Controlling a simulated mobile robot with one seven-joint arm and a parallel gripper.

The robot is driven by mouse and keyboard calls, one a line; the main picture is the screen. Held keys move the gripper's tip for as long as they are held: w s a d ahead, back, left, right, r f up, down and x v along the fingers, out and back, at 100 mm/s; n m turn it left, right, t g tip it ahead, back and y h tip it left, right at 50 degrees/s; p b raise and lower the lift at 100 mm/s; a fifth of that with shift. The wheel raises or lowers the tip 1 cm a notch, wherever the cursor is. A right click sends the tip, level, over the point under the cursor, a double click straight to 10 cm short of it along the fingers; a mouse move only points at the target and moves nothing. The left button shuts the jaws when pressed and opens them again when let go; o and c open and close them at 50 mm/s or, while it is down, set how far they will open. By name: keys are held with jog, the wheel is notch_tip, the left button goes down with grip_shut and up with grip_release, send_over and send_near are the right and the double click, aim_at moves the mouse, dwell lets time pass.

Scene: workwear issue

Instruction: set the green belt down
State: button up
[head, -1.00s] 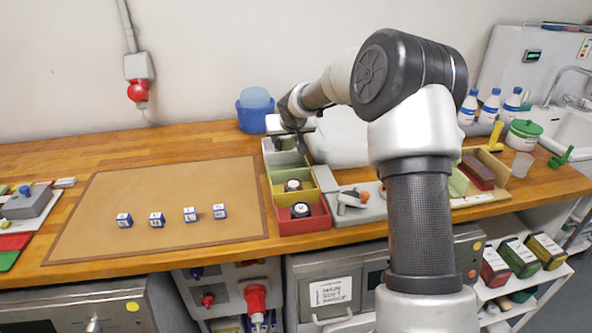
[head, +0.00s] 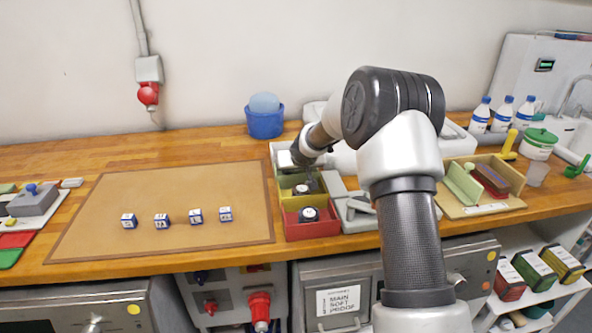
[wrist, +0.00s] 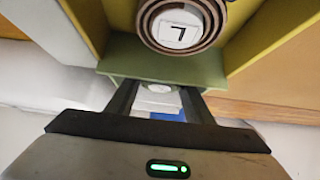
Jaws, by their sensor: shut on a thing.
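In front of the fingers stands an olive-green compartment wall (wrist: 165,58). Beyond it a brown coiled belt (wrist: 182,25) with a white L label sits in the yellow compartment, also visible in the head view (head: 301,190).
The front red compartment (head: 311,229) holds a dark coil with a white top. A brown mat (head: 120,195) with several blue-and-white cubes lies left. A blue tub (head: 265,123) stands behind the tray. A grey device stands close on its right.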

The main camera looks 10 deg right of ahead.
jog(key=shift+f, duration=0.15)
jog(key=o, duration=1.2)
